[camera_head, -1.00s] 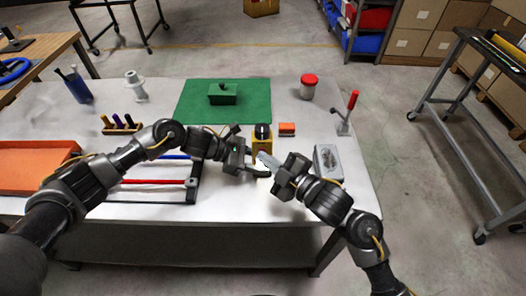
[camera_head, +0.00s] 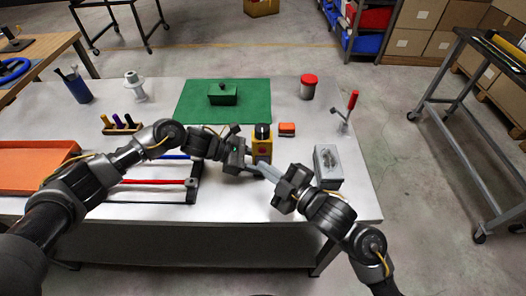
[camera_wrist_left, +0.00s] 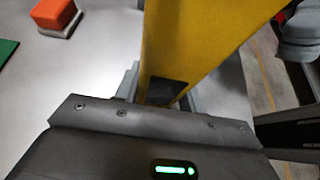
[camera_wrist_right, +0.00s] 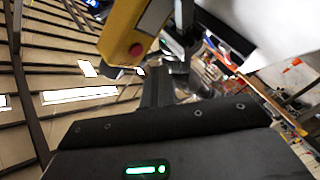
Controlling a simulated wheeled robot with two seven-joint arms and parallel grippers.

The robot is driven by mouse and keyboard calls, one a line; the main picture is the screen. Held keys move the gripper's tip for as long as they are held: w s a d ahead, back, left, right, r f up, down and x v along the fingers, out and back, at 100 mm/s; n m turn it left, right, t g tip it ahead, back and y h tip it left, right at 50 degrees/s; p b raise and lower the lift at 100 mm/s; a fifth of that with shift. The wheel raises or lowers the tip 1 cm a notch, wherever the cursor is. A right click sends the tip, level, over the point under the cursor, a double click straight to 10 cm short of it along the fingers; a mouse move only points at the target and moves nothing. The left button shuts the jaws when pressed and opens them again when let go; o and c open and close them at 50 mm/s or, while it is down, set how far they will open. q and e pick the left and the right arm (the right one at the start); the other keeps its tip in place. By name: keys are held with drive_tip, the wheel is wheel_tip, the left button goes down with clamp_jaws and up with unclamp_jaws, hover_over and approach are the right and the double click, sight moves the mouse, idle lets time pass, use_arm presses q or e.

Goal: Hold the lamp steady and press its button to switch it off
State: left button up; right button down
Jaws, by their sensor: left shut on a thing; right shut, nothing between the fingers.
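The lamp (camera_head: 262,150) is a yellow block with a dark top, standing on the white table. My left gripper (camera_head: 253,169) is shut on it from the left, and its yellow side (camera_wrist_left: 195,40) fills the middle of the left wrist view. My right gripper (camera_head: 266,170) is shut and empty, its fingertips close to the lamp's near side. In the right wrist view, the lamp (camera_wrist_right: 128,25) shows a red button (camera_wrist_right: 137,50) on its face. The right fingertips appear just apart from the button. The lamp's lower part is partly hidden by the grippers.
An orange block (camera_head: 287,129) lies right of the lamp, and a grey box (camera_head: 327,165) stands near my right arm. A green mat (camera_head: 252,110) lies behind. A rack with red and blue bars (camera_head: 155,182) is under my left arm.

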drive_tip(key=shift+s, duration=2.1)
use_arm(q)
drive_tip(key=o, duration=1)
